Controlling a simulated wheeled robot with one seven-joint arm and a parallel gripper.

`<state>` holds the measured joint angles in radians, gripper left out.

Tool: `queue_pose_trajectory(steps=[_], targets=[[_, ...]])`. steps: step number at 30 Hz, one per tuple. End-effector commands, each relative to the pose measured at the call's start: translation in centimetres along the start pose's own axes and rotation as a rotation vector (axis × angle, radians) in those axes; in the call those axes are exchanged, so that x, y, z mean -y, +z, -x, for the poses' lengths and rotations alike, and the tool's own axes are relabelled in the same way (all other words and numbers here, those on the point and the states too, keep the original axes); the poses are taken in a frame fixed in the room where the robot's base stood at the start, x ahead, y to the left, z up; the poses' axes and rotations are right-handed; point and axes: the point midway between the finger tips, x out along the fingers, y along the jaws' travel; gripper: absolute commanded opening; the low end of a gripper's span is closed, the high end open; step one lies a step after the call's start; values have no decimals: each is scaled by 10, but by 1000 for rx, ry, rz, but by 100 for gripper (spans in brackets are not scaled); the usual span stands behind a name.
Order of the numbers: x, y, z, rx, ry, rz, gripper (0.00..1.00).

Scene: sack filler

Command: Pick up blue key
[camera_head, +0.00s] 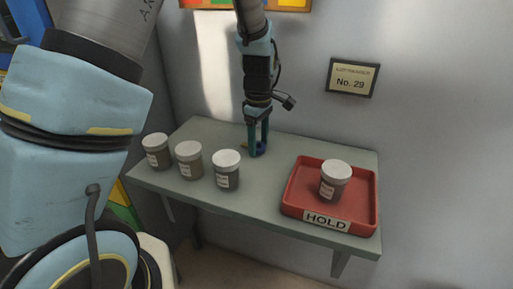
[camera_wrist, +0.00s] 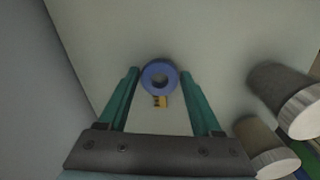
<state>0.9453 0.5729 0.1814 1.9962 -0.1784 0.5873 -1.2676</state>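The blue key (camera_wrist: 148,77) has a round blue ring head with a hole and a short yellow toothed part below it in the wrist view. It lies near the back of the grey shelf, and its blue part also shows in the head view (camera_head: 261,148). My gripper (camera_wrist: 160,73) points down over it with its green fingers apart, one on each side of the key. The ring sits between the fingertips with visible gaps. In the head view, my gripper (camera_head: 258,150) partly hides the key.
Several jars with white lids stand on the grey shelf (camera_head: 255,205), including a left jar (camera_head: 156,152), a middle jar (camera_head: 189,162) and a nearer jar (camera_head: 227,172). A red HOLD tray (camera_head: 294,197) at the right holds another jar (camera_head: 334,182). The wall rises behind my gripper.

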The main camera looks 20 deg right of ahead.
Motion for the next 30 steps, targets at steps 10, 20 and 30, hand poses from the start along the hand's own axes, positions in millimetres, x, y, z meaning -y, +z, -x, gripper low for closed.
queue_pose_trajectory(steps=[10, 20, 30], targets=[[0, 0, 0, 0, 0, 0, 25], [0, 0, 0, 0, 0, 0, 4], [-2, 0, 34, 0, 6, -1, 4]])
